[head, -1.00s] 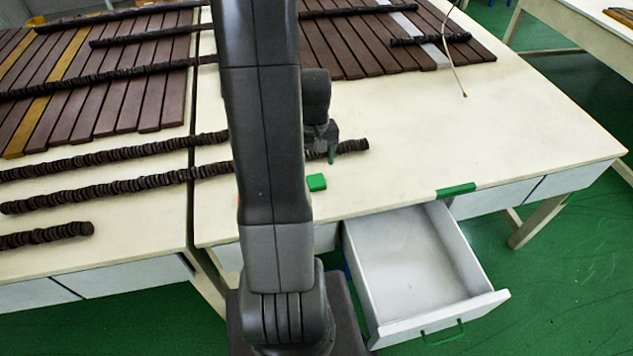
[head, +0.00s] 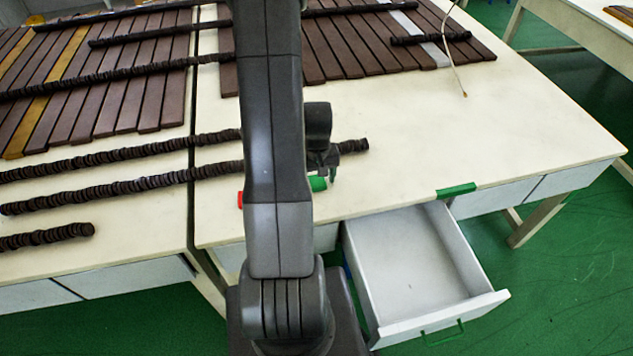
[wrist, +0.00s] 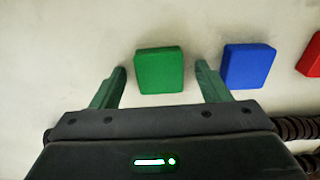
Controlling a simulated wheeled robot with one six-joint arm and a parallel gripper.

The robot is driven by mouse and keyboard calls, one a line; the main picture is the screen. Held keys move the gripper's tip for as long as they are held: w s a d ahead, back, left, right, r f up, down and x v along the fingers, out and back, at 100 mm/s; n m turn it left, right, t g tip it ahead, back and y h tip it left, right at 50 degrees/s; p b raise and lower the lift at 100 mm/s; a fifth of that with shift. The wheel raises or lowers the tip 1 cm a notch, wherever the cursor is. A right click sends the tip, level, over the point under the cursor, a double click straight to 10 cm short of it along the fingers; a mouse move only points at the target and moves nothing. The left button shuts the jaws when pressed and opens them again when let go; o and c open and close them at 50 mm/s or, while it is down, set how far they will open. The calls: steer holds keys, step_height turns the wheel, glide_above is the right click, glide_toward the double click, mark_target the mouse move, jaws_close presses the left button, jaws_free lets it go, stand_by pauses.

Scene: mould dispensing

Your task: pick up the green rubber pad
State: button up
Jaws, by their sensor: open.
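The green rubber pad (wrist: 160,70) lies flat on the cream table. In the wrist view it sits between and just beyond the fingertips of my gripper (wrist: 158,77), with a gap on each side. My gripper is open and empty. In the head view the pad (head: 318,184) is partly hidden by my arm and gripper (head: 326,180), which is low over it. Whether the fingers touch the table I cannot tell.
A blue pad (wrist: 248,65) lies close to the right finger in the wrist view, and a red pad (wrist: 312,55) beyond it. Rows of dark discs (head: 120,188) lie nearby. An open drawer (head: 410,262) juts from the table front.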

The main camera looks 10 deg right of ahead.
steer(key=shift+c, duration=0.2)
steer(key=c, duration=1)
